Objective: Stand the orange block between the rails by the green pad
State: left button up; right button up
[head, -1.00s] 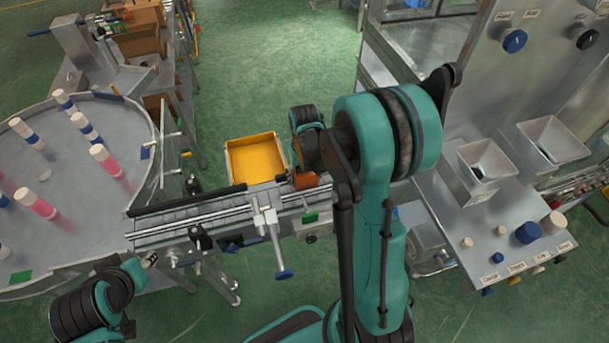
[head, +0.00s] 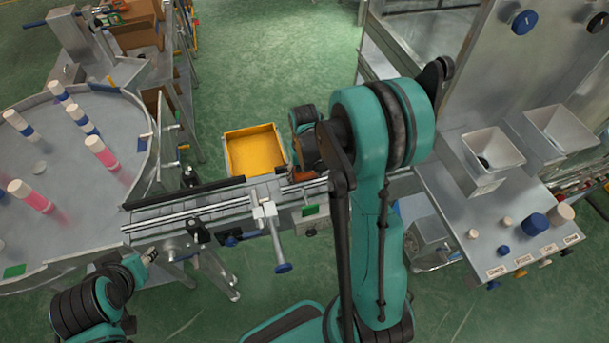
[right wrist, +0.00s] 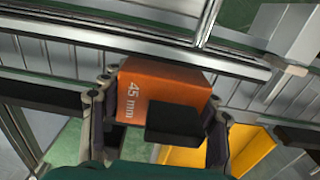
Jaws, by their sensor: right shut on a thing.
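The orange block (right wrist: 155,82), marked "45 mm", is between the fingers of my right gripper (right wrist: 160,105) in the right wrist view. The gripper is shut on it, and a dark piece covers part of its near side. In the head view the block is largely hidden by the gripper and arm, at the right part of the conveyor. The metal rails (head: 190,217) run along the conveyor. The green pad (head: 310,210) is on the conveyor's near side, just below the gripper. Whether the block touches the conveyor is unclear. My left arm is at lower left; its fingers are not clear.
A yellow bin (head: 254,152) stands behind the conveyor. A clamp with a blue knob (head: 283,267) projects from the near side. A round table (head: 60,215) with several bottles is at left. A steel machine with hoppers (head: 492,150) is at right.

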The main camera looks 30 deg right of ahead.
jog(key=o, duration=1.4)
notch_tip(320, 180, up, 12)
jog(key=shift+r, duration=0.1)
jog(key=shift+s, duration=0.1)
